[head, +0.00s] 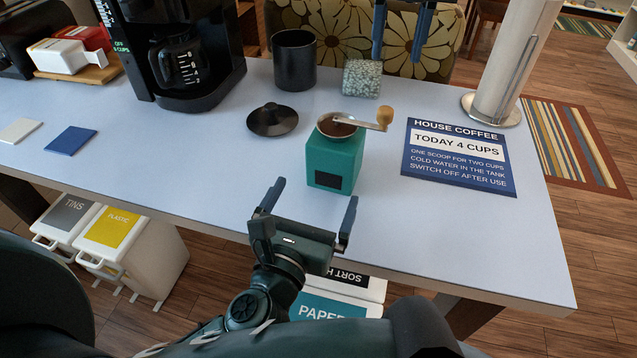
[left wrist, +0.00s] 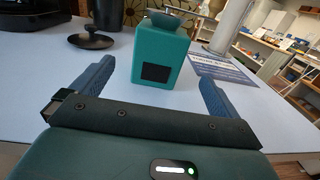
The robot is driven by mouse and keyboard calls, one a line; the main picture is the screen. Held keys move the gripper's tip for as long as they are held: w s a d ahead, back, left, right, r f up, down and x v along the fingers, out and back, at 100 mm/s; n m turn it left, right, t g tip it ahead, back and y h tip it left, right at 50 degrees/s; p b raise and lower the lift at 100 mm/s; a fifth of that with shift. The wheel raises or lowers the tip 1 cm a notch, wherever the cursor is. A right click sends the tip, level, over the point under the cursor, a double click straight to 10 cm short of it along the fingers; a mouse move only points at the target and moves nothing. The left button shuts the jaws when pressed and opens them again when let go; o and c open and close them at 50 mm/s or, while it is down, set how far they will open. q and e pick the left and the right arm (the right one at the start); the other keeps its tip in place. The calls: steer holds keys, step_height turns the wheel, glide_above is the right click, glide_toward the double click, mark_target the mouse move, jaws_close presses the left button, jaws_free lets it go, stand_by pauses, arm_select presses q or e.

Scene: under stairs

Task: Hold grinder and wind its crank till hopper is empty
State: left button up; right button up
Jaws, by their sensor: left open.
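The teal grinder (head: 335,163) stands upright on the pale table. Its round hopper (head: 337,126) on top shows brown contents; how full it is I cannot tell. The crank (head: 360,122) reaches right to a wooden knob (head: 385,117). My left gripper (head: 312,197) is open and empty, in front of the grinder and apart from it. In the left wrist view, the grinder (left wrist: 160,60) stands beyond the open fingers (left wrist: 156,76). My right gripper (head: 397,58) is at the top edge, fingers apart and empty, behind the grinder.
A black lid (head: 272,119), black canister (head: 294,60) and speckled cylinder (head: 362,78) stand behind the grinder. A coffee maker (head: 185,55) is at left. A blue sign (head: 458,155) lies right of the grinder, a paper-towel holder (head: 508,65) behind it.

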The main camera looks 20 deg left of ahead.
mark_target(336, 150)
arm_select(q)
steer(key=w, duration=1.2)
steer(key=shift+w+d, duration=0.35)
steer(key=shift+w, duration=0.05)
steer(key=c, duration=1.3)
arm_select(e)
steer(key=shift+c, duration=0.6)
jaws_close()
